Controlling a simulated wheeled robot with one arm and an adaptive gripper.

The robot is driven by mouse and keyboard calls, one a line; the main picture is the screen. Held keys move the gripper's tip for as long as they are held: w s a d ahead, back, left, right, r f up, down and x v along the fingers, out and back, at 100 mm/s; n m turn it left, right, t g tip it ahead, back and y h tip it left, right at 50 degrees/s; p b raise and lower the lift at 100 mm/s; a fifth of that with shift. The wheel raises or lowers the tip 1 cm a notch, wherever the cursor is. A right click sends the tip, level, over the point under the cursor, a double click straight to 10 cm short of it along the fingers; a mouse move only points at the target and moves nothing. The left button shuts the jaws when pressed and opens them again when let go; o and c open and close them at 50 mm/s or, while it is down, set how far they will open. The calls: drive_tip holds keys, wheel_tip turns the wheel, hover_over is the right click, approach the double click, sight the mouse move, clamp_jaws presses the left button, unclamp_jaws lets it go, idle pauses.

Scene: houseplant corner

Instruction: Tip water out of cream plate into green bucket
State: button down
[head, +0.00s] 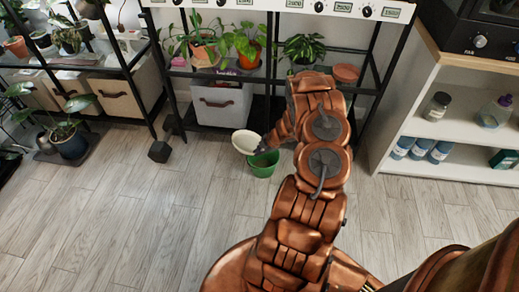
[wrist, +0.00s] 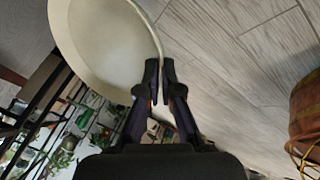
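The cream plate (head: 246,142) is held in the air just above the green bucket (head: 263,165), over its back left side in the head view. The plate looks tilted. In the wrist view the plate (wrist: 92,45) fills the upper left, and my gripper (wrist: 160,78) is closed with its fingertips on the plate's rim. In the head view my gripper (head: 260,149) shows dark at the plate's right edge, partly hidden by my arm. The bucket stands on the floor, its upper part partly covered by the plate and gripper. I cannot make out any water.
A black plant rack (head: 270,90) with potted plants and a grey bin (head: 222,103) stands behind the bucket. White shelves (head: 440,165) with bottles stand at right. The wooden floor (head: 130,220) at front left is clear.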

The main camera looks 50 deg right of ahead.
drive_tip(key=shift+a+f+h+b, duration=0.1)
drive_tip(key=shift+f+h+b, duration=0.3)
drive_tip(key=shift+b, duration=0.3)
drive_tip(key=shift+w+a+f+n+g+h+b, duration=0.2)
drive_tip(key=shift+h+b, duration=0.25)
drive_tip(key=shift+b, duration=1.75)
drive_tip(key=shift+s+a+n+g+h+b, duration=0.2)
drive_tip(key=shift+h+b, duration=0.3)
drive_tip(key=shift+b, duration=1.65)
drive_tip(key=shift+w+d+f+n+g+h+b, duration=0.1)
drive_tip(key=shift+g+h+b, duration=0.3)
drive_tip(key=shift+b, duration=1.8)
drive_tip(key=shift+r+p, duration=1.55)
drive_tip(key=shift+p, duration=0.35)
